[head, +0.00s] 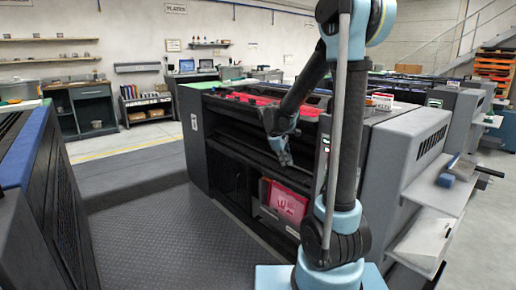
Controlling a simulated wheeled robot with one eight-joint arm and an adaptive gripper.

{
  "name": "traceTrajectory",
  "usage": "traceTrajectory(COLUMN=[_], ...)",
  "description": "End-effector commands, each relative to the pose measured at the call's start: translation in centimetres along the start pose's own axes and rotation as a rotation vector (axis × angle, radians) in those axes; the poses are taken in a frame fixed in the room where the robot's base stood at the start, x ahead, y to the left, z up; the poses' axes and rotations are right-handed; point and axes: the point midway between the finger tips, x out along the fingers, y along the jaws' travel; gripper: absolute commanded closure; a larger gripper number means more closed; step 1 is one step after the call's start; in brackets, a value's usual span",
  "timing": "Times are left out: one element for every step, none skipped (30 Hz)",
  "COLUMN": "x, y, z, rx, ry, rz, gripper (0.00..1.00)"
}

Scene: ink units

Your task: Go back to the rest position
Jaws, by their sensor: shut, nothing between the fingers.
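My arm rises from its light blue base in the right half of the head view and bends over at the top. Its lower end carries my gripper (287,158), which points down. The gripper is in front of the open upper side of a dark grey printing unit (227,137). It is shut, and I see nothing held in it. Whether the fingertips touch the unit cannot be told from this view.
A pink-red container (287,201) sits in a low opening of the unit below my gripper. Red parts (248,98) lie along the unit's top. Another machine (40,190) stands at the left. The ribbed metal walkway (150,235) between them is clear.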

Motion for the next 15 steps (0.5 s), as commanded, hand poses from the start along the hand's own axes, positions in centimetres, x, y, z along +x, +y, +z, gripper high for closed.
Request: traceTrajectory(x=[-0.5,-0.8,-1.2,-1.4,-1.6,-1.9,-2.2,-2.4,-2.6,-2.8,-3.0,-3.2,-3.4,-3.5,-3.6], y=[-0.7,-1.1,-1.6,-2.0,-2.5,-3.0,-3.5,-4.0,-4.6,-5.1,-5.6,-6.2,-6.8,-7.3,-8.0], z=[1.4,2.0,2.8,3.4,4.0,4.8,5.4,6.0,6.7,7.3,7.8,8.5,9.0,9.5,10.2], rx=[0.037,0.059,0.089,0.111,0.135,0.164,0.187,0.209,0.239,0.263,0.285,0.316,0.338,0.362,0.392], ry=[0.006,0.01,0.016,0.02,0.023,0.028,0.033,0.037,0.041,0.045,0.049,0.054,0.058,0.061,0.066], rz=[-0.009,-0.014,-0.022,-0.028,-0.033,-0.041,-0.047,-0.052,-0.059,-0.065,-0.071,-0.078,-0.084,-0.09,-0.098], gripper=[1.0,1.0,1.0,1.0,1.0,1.0,1.0,1.0,1.0,1.0,1.0,1.0,1.0,1.0,1.0])
